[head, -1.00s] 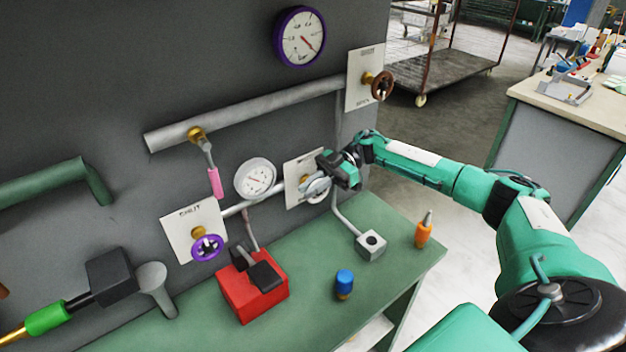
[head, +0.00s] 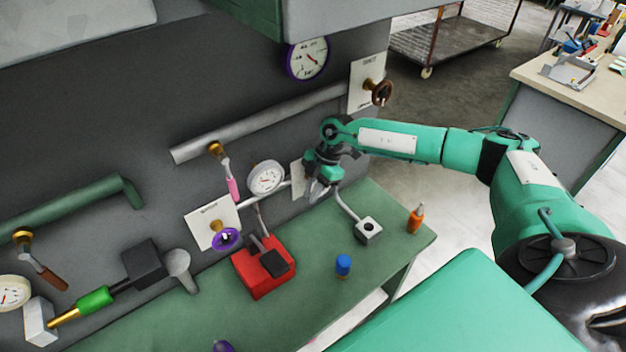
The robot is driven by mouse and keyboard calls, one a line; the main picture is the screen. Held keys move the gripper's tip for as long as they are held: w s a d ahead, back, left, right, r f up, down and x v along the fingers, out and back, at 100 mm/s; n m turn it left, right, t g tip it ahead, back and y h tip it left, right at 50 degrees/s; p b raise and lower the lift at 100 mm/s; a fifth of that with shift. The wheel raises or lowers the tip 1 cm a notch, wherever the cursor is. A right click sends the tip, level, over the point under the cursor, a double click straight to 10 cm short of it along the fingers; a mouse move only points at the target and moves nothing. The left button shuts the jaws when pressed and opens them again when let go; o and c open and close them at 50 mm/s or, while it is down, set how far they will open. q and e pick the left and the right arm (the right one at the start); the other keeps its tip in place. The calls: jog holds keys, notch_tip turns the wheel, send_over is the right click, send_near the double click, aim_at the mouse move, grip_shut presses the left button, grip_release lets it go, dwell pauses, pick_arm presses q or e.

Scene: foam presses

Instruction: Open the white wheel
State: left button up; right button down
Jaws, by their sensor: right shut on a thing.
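The white wheel (head: 312,192) is on the wall above the green bench, in front of a pale plate (head: 297,178). It is mostly hidden by my right gripper; only a light piece of its rim shows. My right gripper (head: 322,187) is shut on the white wheel, with its wrist above and the arm reaching in from the right. How far the wheel is turned cannot be told. My left gripper is not in view.
A purple wheel (head: 226,239) and a round gauge (head: 266,177) are to the left. A brown wheel (head: 381,92) is up right. A red box (head: 263,267), blue-capped item (head: 343,266), grey box (head: 368,231) and orange item (head: 415,219) stand on the bench (head: 310,300).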

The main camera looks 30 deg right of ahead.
aim_at(313, 184)
jog(key=shift+f+h, duration=0.25)
jog(key=shift+h, duration=0.95)
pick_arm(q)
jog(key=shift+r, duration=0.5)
pick_arm(e)
jog(key=shift+d+f+h, duration=0.1)
jog(key=shift+f+h, duration=0.2)
jog(key=shift+h, duration=0.8)
jog(key=c, duration=1.4)
grip_release()
jog(key=shift+f, duration=0.1)
jog(key=shift+c, duration=0.2)
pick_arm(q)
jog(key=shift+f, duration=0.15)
